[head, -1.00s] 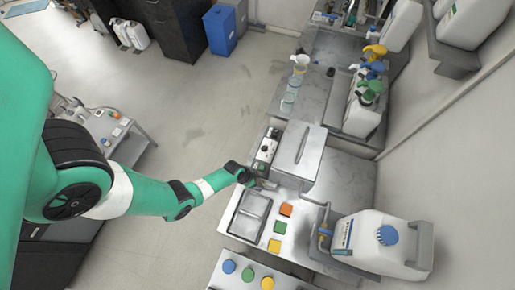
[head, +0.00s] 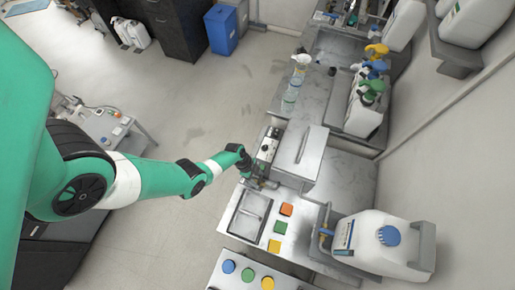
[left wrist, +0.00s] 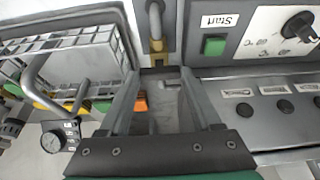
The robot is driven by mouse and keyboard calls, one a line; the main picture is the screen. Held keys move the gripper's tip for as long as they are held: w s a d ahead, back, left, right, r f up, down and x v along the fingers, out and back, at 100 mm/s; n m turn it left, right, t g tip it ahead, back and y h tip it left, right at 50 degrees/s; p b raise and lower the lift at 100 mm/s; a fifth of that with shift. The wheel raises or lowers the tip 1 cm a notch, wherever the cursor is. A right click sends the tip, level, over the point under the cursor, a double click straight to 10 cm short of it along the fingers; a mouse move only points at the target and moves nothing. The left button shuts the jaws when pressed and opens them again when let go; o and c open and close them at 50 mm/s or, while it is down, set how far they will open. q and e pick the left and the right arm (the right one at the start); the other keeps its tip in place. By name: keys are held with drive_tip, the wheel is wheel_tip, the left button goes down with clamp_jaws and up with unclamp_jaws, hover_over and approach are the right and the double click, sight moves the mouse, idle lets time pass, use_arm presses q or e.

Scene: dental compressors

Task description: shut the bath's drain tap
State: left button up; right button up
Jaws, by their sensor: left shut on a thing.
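The bath is a metal box with a closed flat lid (head: 300,150) on the bench in the head view. Its control panel shows in the left wrist view, upside down, with a green Start button (left wrist: 214,45) and a black knob (left wrist: 298,26). The drain tap (left wrist: 156,45) is a brass fitting on a grey pipe beside the panel. My left gripper (head: 258,182) is low at the bath's front. In the left wrist view its fingertips (left wrist: 158,72) are at the tap, shut on it with a gap between them. The gripped part is mostly hidden. My right gripper is not in view.
A white container with a blue cap (head: 389,236) stands to the right. A wire basket (left wrist: 70,55) shows in the wrist view. Open floor lies left of the bench.

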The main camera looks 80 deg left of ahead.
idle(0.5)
use_arm(q)
drive_tip(key=o, duration=1.4)
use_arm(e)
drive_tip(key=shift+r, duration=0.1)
